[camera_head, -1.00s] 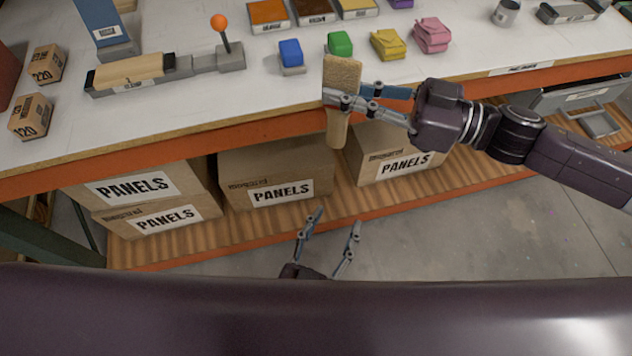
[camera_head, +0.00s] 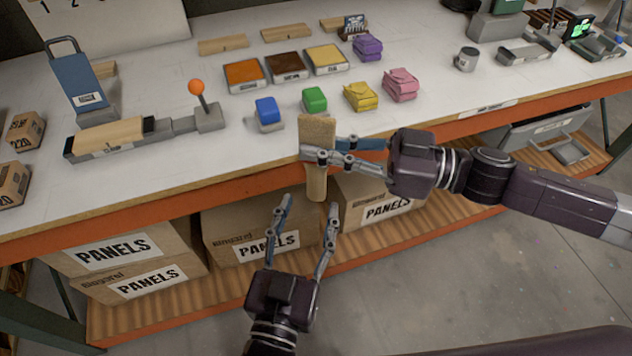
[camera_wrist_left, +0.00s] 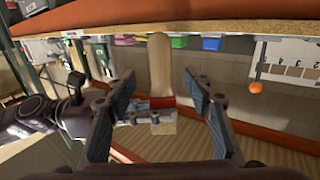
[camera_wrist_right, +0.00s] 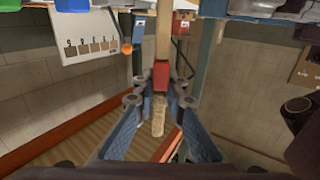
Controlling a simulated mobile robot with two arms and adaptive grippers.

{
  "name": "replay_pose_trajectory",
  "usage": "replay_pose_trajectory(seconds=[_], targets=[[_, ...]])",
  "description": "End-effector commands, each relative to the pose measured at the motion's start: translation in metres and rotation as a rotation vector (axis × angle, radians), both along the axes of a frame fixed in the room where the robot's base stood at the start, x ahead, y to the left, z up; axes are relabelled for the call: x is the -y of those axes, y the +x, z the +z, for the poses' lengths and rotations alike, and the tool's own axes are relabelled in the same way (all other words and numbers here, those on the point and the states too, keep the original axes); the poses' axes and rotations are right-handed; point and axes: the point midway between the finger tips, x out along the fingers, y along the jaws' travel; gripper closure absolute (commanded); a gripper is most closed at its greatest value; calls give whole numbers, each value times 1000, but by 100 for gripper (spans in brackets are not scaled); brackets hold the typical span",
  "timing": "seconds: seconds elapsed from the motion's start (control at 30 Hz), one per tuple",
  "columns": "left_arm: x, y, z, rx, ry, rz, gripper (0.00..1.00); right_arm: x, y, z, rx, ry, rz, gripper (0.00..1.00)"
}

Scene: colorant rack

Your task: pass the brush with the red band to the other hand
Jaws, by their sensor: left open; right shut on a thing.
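The brush (camera_head: 317,132) hangs upright in front of the workbench's front edge, its pale bristle end up and its wooden handle (camera_head: 316,184) down. Its red band is hidden by a finger in the head view but shows in the left wrist view (camera_wrist_left: 162,102) and the right wrist view (camera_wrist_right: 161,74). My right gripper (camera_head: 318,153) is shut on the brush around the band. My left gripper (camera_head: 309,203) is open and empty, pointing up from below.
The workbench (camera_head: 225,155) carries blue (camera_head: 267,111), green (camera_head: 315,99), yellow (camera_head: 360,96) and pink (camera_head: 400,84) items behind the brush. An orange-knobbed lever (camera_head: 203,105) stands left. Cartons marked PANELS (camera_head: 230,220) sit on the shelf below. Floor at lower right is clear.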

Motion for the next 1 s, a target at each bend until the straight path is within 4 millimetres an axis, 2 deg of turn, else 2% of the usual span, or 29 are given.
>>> replay_pose_trajectory(seconds=[0.5,0.7,1.0], targets=[[17,57,0,2,0,-1,52,0,0,0,0,0,0,100],[19,65,0,-1,0,-1,52,0,0,0,0,0,0,100],[19,66,0,-1,0,-1,53,0,0,0,0,0,0,100]])
